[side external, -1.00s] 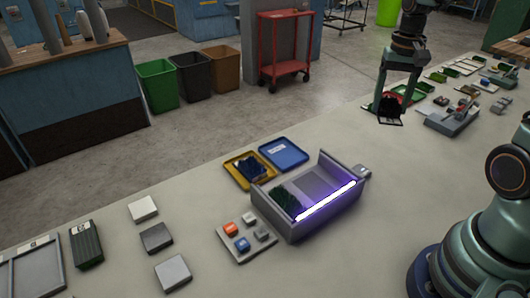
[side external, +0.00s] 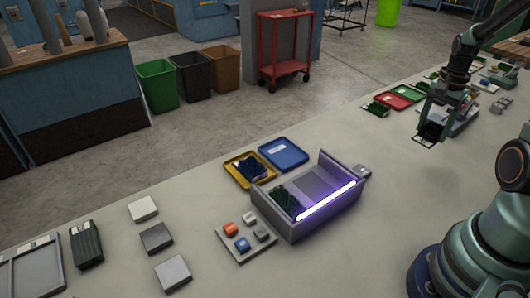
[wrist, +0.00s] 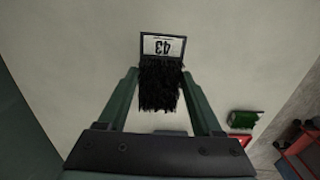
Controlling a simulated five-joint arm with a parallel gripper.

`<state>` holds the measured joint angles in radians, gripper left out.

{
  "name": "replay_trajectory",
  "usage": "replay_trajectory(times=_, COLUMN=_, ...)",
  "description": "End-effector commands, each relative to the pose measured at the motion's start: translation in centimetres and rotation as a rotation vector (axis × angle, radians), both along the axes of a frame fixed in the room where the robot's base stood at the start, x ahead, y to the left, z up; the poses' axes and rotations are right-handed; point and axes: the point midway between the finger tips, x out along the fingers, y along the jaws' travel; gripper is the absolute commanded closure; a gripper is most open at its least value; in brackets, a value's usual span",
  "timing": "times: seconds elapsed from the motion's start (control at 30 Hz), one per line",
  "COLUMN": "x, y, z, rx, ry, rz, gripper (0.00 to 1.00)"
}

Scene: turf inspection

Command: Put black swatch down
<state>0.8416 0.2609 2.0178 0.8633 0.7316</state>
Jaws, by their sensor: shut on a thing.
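The black swatch (wrist: 159,88) is a tuft of dark turf with a white label reading 43 at one end. In the wrist view it sits between the two fingers of my gripper (wrist: 160,80), which is shut on it. In the side external view my gripper (side external: 434,112) is at the right over the bench, and the black swatch (side external: 430,131) hangs at its fingertips. I cannot tell whether the swatch touches the bench top.
A red tray (side external: 393,98) and a green tray (side external: 411,90) lie just behind my gripper, with a green swatch (side external: 376,108) beside them. A lit inspection box (side external: 330,208) stands mid-bench, with blue (side external: 283,153) and yellow (side external: 236,164) trays behind it. Bench between is clear.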

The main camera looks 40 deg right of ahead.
Motion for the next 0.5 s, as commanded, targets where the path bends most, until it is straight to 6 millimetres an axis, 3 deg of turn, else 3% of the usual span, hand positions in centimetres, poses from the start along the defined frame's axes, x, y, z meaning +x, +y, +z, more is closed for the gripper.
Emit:
replay_trajectory(times=0.2, x=-0.1, y=0.1, z=-5.0, rx=0.004, ry=0.004, rz=0.002, gripper=0.93)
replay_trajectory(times=0.5, x=0.0, y=0.1, z=-7.7, rx=0.002, ry=0.002, rz=0.002, gripper=0.93)
